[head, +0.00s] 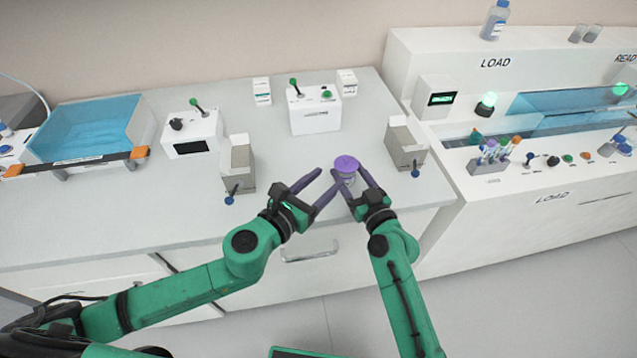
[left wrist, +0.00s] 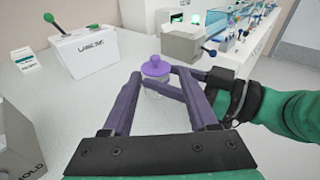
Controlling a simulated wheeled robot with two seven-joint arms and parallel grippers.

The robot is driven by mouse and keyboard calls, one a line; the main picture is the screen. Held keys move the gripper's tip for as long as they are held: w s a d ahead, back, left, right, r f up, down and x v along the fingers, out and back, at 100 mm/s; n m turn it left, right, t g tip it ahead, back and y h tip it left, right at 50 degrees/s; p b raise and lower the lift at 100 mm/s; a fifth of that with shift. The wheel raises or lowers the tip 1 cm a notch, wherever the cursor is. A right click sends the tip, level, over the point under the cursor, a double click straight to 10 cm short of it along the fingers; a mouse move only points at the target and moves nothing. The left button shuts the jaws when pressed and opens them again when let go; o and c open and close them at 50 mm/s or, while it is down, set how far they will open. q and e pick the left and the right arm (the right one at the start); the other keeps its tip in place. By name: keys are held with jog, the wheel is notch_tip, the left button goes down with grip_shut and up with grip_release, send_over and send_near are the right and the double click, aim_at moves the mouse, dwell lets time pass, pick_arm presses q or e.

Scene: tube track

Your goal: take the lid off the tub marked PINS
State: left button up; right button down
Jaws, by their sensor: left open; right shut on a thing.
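A small clear tub (head: 346,178) with a purple knobbed lid (head: 346,163) is near the front edge of the counter; its label cannot be read. The lid sits on the tub in the left wrist view (left wrist: 156,66). My right gripper (head: 349,174) is shut on the tub's body, below the lid. My left gripper (head: 330,177) is open just left of the tub. In the left wrist view its fingers (left wrist: 160,84) spread to either side of the tub in the picture, and the tub's lower part is partly hidden.
Grey boxes with blue-knobbed levers stand left (head: 238,165) and right (head: 405,145) of my grippers. A white box with a green lever (head: 315,112) is behind. A blue tray (head: 90,128) is far left; a white LOAD station (head: 530,205) is right.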

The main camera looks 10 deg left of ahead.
aim_at(347, 156)
pick_arm(q)
jog(key=shift+y, duration=0.4)
jog(key=x, duration=1.1)
jog(key=shift+w+a, duration=0.15)
jog(key=shift+a, duration=0.05)
grip_shut()
pick_arm(e)
jog(key=shift+f, duration=0.1)
pick_arm(q)
jog(key=shift+r, duration=0.2)
jog(key=shift+r, duration=0.95)
